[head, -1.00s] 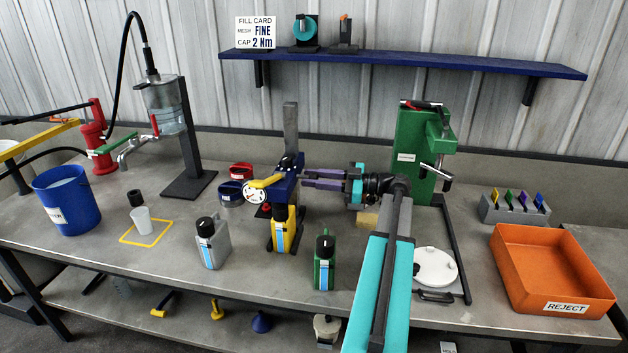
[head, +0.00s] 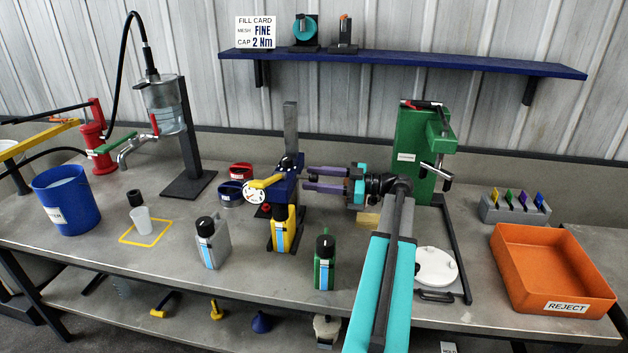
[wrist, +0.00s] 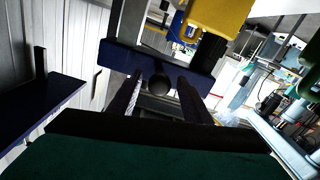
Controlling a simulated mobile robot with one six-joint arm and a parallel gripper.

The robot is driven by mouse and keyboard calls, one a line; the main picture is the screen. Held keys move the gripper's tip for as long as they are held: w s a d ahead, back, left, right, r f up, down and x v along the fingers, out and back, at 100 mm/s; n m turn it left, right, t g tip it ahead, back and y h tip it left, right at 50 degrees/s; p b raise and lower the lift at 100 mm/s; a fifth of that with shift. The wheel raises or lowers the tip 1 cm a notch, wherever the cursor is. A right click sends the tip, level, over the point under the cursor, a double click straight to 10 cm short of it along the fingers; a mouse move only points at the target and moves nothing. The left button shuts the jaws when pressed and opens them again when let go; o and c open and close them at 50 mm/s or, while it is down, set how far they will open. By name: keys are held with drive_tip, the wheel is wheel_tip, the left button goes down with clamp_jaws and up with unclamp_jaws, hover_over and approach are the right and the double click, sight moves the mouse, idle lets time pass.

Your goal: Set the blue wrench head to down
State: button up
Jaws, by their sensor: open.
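The blue wrench head (head: 287,183) sits on the grey post at mid-bench, with a yellow lever (head: 265,182) and a white round dial (head: 254,192) on its left side. A yellow container with a blue label (head: 282,230) stands below it. My gripper (head: 306,178) is to the right of the head, its purple fingers spread and pointing at it. In the wrist view, a blue bar (wrist: 118,55) of the head crosses in front of my fingers. A dark round knob (wrist: 159,85) shows between the open fingers; I cannot tell whether they touch it.
A grey container (head: 211,243) and a green container (head: 324,262) stand in front. A green press (head: 410,150) stands behind my arm. A blue bucket (head: 67,200) is at left, an orange reject bin (head: 553,268) at right. A blue shelf (head: 400,65) hangs above.

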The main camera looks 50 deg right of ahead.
drive_tip(key=b+v, duration=0.2)
drive_tip(key=v, duration=1.1)
drive_tip(key=shift+s+b, duration=0.15)
drive_tip(key=shift+b, duration=0.15)
drive_tip(key=shift+r, duration=0.1)
